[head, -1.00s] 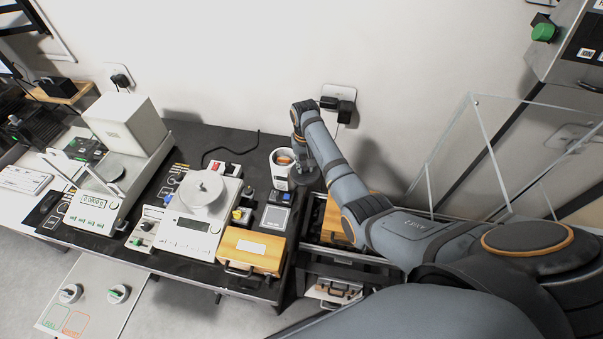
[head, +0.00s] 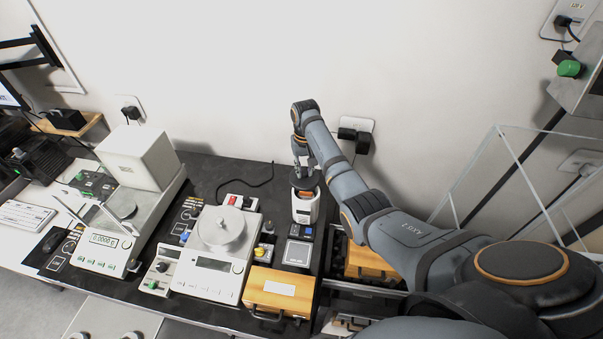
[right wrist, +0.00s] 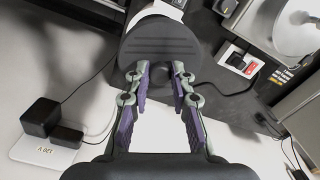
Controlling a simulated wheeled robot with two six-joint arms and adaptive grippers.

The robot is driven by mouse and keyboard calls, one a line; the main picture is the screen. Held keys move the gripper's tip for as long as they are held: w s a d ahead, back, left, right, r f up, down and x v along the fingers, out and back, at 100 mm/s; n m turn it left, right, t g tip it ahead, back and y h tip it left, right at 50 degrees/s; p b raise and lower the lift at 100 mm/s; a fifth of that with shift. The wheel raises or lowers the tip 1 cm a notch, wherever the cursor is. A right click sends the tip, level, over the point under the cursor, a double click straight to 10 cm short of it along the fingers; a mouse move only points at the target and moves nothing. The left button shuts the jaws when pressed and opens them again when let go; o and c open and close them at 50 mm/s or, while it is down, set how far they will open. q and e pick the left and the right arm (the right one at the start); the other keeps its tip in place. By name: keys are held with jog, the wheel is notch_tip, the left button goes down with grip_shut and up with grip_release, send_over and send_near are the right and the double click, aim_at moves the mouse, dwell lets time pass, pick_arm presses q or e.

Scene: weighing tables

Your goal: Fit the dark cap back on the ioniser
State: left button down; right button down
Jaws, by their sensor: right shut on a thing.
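The ioniser (head: 305,209) is a small white unit with an orange part near its top, standing at the back right of the black table. My right gripper (head: 304,164) is shut on the dark round cap (head: 306,181), which is over the ioniser's top. In the right wrist view the cap (right wrist: 160,42) sits between the fingertips (right wrist: 161,73) and hides most of the ioniser (right wrist: 168,5). I cannot tell whether the cap touches the ioniser. My left gripper is not in view.
A balance with a round pan (head: 221,229) stands left of the ioniser, and a wooden box (head: 277,290) is in front. A red-switched power strip (head: 240,202) lies nearby. Black plugs (head: 354,137) stick out of the wall behind my right arm.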

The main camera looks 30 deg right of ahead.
aim_at(306, 178)
jog(key=shift+s+d+f, duration=0.35)
jog(key=shift+f, duration=0.1)
notch_tip(306, 178, down, 3)
jog(key=shift+r, duration=0.2)
jog(key=shift+w+a+f, duration=0.15)
jog(key=shift+f, duration=0.5)
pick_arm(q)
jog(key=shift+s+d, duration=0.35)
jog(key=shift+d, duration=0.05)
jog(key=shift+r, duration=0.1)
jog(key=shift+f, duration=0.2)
pick_arm(e)
jog(key=shift+f, duration=0.4)
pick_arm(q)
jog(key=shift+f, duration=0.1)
pick_arm(e)
jog(key=shift+f, duration=0.2)
